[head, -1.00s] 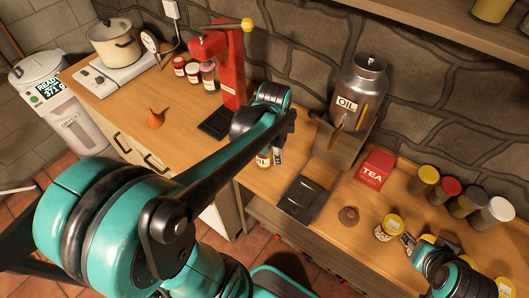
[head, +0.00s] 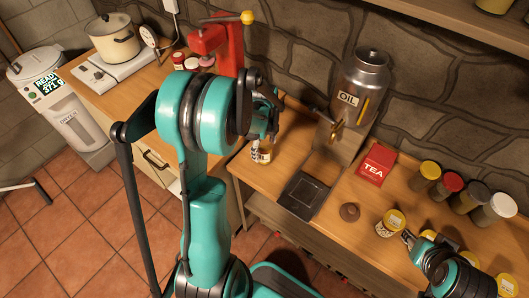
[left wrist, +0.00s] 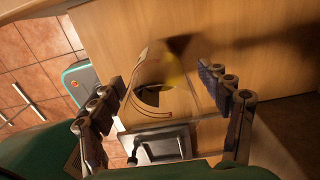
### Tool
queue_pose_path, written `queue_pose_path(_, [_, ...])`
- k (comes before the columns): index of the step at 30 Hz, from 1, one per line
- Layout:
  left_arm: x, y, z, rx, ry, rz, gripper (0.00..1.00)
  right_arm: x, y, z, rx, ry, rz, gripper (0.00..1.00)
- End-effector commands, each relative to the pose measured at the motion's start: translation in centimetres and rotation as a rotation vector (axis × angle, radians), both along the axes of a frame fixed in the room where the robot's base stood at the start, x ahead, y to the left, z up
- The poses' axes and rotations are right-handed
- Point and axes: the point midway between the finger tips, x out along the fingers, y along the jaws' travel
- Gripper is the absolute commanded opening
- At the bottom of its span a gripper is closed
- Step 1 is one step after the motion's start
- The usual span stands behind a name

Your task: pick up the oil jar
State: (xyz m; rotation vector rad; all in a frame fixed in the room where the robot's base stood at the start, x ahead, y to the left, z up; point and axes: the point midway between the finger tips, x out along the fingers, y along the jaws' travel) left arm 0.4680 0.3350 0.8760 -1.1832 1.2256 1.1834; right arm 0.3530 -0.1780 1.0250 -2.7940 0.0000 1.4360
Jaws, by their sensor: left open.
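A small glass jar with golden contents and a white label, which I take for the oil jar (head: 262,153), stands on the wooden counter left of the metal oil tank (head: 366,84). My left gripper (head: 264,135) is open beside and over it, and the arm hides part of this area. In the left wrist view the round clear jar with a yellow patch (left wrist: 168,82) lies between the spread fingers of the left gripper (left wrist: 160,84), with gaps on both sides.
The tank's spout sits above a dark drip tray (head: 303,193). A red press (head: 217,45) and a pot (head: 114,40) stand at the left. A stone wall closes the back.

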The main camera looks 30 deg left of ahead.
Motion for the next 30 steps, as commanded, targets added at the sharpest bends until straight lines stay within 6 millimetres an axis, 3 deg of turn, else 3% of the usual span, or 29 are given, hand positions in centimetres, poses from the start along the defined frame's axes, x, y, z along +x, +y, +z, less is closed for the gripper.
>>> queue_pose_path(3, [0.0, 0.0, -1.9, 0.0, 0.0, 0.0, 0.77, 0.0, 0.0, -1.0, 0.0, 0.0, 0.0, 0.4])
queue_pose_path(10, [0.0, 0.0, -2.0, 0.0, 0.0, 0.001, 0.77, 0.0, 0.0, -0.8, 0.0, 0.0, 0.0, 0.4])
queue_pose_path(11, [0.0, 0.0, -2.0, 0.0, 0.0, 0.001, 0.71, 0.0, 0.0, -0.8, 0.0, 0.0, 0.0, 0.4])
queue_pose_path(18, [0.0, 0.0, -2.0, 0.0, -0.001, 0.001, 0.11, 0.0, 0.0, -0.8, 0.0, 0.0, 0.0, 0.4])
queue_pose_path(30, [0.0, 0.0, -1.1, 0.0, -0.001, 0.001, 0.1, 0.0, 0.0, -0.4, 0.0, 0.0, 0.0, 0.4])
